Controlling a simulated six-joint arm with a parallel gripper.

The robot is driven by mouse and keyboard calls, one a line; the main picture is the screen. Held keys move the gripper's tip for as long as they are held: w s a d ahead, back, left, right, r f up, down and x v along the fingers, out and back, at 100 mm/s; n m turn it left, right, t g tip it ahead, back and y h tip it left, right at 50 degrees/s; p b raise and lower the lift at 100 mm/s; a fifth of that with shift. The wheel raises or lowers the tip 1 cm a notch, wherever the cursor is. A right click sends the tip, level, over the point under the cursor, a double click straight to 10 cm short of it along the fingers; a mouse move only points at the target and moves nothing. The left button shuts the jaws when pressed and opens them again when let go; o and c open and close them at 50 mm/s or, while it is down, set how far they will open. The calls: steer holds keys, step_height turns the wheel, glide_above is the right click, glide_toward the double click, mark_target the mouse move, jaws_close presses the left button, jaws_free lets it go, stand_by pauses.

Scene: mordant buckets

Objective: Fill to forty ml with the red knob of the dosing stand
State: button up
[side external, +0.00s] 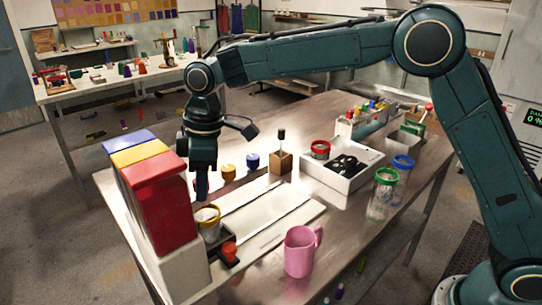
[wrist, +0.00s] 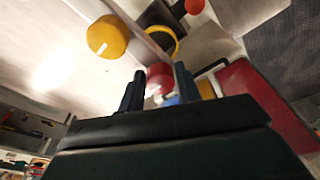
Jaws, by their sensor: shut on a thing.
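The dosing stand at the left has a blue tank (side external: 128,140), a yellow tank (side external: 139,153) and a red tank (side external: 160,205) on a white base (side external: 182,272). My gripper (side external: 201,192) points down close in front of the red tank. In the wrist view its fingers (wrist: 160,85) are shut on the red knob (wrist: 158,76), which shows between them. A yellow-rimmed clear beaker (side external: 207,220) stands just below my gripper on a dark platform; its rim (wrist: 176,38) also shows in the wrist view. Its liquid level cannot be read.
A red-orange knob-like piece (side external: 229,250) sits at the platform's front. A pink mug (side external: 300,252), a white tray (side external: 343,183) and a green-rimmed glass (side external: 382,200) stand to the right.

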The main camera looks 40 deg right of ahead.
steer(key=n, duration=0.4)
steer(key=shift+g, duration=0.3)
steer(key=shift+c, duration=0.6)
steer(key=n, duration=0.3)
steer(key=n+g, duration=0.1)
steer(key=n, duration=0.2)
steer(key=shift+s+a+f, duration=0.1)
steer(key=shift+f, duration=0.05)
steer(key=shift+d, duration=0.2)
stand_by(4.2)
steer(key=m, duration=0.4)
steer(key=shift+m+t, duration=0.4)
steer(key=shift+o, duration=0.3)
steer(key=m, duration=0.6)
steer(key=shift+t, duration=0.4)
